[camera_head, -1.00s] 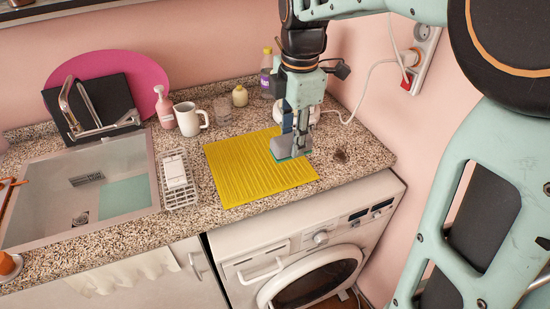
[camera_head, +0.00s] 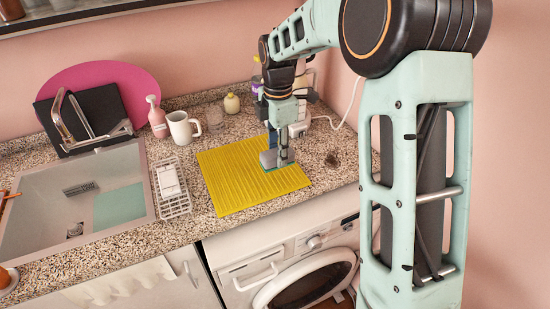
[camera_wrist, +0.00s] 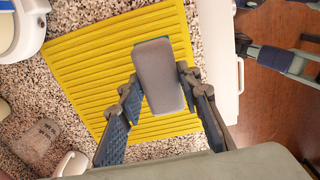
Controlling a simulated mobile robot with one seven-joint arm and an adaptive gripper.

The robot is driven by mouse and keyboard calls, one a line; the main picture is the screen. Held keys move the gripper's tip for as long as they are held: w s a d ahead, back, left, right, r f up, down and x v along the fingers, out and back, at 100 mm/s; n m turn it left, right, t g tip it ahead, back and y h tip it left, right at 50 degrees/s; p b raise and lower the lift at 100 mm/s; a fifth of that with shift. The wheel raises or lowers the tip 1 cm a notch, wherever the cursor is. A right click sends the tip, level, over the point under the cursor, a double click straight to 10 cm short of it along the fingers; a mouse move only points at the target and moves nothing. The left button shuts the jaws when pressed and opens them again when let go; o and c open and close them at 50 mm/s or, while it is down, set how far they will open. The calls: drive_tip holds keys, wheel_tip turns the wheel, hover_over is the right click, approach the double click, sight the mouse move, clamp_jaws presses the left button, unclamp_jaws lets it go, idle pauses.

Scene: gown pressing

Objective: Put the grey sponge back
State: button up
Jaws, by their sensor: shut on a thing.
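The grey sponge (camera_wrist: 160,76) is held between the two fingers of my gripper (camera_wrist: 158,90). In the wrist view its grey face is toward the camera and a thin green edge shows at its far end. In the head view the sponge (camera_head: 268,159) is at the right part of the yellow ribbed mat (camera_head: 235,180), with its green side down. My gripper (camera_head: 279,155) points down and is shut on it. I cannot tell whether the sponge touches the mat or hangs just above it.
A white wire rack (camera_head: 173,190) with a white block stands between the sink (camera_head: 150,175) and the mat. A white mug (camera_head: 182,130), pink dispenser (camera_head: 157,118), glass (camera_head: 214,120) and small bottle (camera_head: 232,103) stand behind. A brown patch (camera_head: 332,160) lies right of the mat.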

sight(275, 161)
drive_tip(key=w+f, duration=0.2)
drive_tip(key=f, duration=0.1)
drive_tip(key=shift+w+a+f, duration=0.1)
drive_tip(key=shift+w+a, duration=0.2)
drive_tip(key=shift+w, duration=0.05)
drive_tip(key=shift+f, duration=1.55)
drive_tip(key=o, duration=1.2)
drive_tip(key=shift+f, duration=0.15)
drive_tip(key=shift+o, duration=0.2)
wheel_tip(275, 161, up, 12)
